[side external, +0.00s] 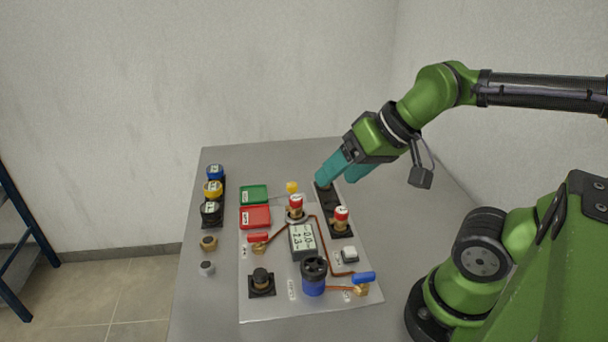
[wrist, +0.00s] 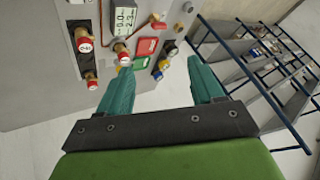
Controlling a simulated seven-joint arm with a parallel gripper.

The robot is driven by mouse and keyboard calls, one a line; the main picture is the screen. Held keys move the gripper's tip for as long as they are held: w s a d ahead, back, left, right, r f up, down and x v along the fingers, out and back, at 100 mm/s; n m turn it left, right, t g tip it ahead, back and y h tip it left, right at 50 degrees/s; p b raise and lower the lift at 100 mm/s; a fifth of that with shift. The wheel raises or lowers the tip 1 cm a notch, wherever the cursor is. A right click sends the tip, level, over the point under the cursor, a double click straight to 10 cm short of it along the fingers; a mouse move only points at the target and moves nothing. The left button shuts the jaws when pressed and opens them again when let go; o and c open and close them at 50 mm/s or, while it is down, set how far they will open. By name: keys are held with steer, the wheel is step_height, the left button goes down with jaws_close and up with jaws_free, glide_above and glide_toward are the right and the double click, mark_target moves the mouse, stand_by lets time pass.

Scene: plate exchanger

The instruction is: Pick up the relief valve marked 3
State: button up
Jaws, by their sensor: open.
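Red-capped brass relief valves stand on the panel. One (side external: 341,215) is in the near part of a black rack (side external: 328,201) and shows in the wrist view (wrist: 84,44) with a dark mark on its white top. A second (side external: 296,202) is on the piping beside the display and also shows in the wrist view (wrist: 120,47). A third (wrist: 92,83) shows at the rack's other end, hidden behind the fingers in the side view. I cannot read which is marked 3. My gripper (side external: 338,180) is open and empty over the rack's far end; its fingers (wrist: 160,68) point at the table.
A green tray (side external: 254,194) and a red tray (side external: 255,217) lie left of the piping. Blue, yellow and black knobs (side external: 213,189) stand in a rack at the left. A display (side external: 302,240) and a blue-bodied handwheel part (side external: 314,277) stand nearer. The table's far right is bare.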

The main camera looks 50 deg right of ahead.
steer(key=n+g+h, duration=0.2)
steer(key=n+g, duration=0.5)
steer(key=n, duration=0.1)
glide_toward(296, 198)
step_height(296, 198, down, 12)
steer(key=shift+w+f, duration=0.1)
steer(key=shift+w, duration=0.05)
steer(key=shift+h, duration=0.3)
jaws_close()
